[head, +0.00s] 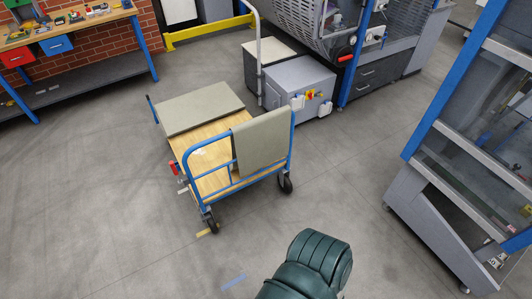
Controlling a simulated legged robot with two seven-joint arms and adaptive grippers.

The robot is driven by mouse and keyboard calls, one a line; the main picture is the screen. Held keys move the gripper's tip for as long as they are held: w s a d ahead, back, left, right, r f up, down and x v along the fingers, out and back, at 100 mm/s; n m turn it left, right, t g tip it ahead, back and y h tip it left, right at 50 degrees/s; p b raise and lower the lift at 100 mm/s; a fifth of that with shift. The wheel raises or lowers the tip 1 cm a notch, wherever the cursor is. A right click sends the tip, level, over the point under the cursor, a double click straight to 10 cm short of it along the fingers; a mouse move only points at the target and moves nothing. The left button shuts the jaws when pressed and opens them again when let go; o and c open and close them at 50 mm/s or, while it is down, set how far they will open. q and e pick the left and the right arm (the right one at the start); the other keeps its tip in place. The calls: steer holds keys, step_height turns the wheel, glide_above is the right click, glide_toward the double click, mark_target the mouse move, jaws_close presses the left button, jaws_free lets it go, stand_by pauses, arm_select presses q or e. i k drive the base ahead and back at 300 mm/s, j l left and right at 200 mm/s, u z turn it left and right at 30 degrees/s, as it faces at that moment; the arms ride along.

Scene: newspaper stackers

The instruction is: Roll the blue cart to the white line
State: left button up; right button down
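The blue cart (206,182) stands in the middle of the head view. It has a blue tube frame, a light wooden deck and black wheels. A grey-green flat sheet lies on the far part of its deck, and another hangs over the near handle rail. A short white line (183,190) is on the floor close to the cart's left side, near a wheel. Neither of my grippers shows, and nothing is seen touching the cart.
A yellow floor mark (207,232) lies by the cart's near wheel, and a blue one (234,281) lies nearer. A grey box (299,82) and machine stand behind the cart. A blue-framed cabinet (460,150) stands at right. Floor on the left is clear.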

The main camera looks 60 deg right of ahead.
mark_target(221, 151)
steer(key=z, duration=1.8)
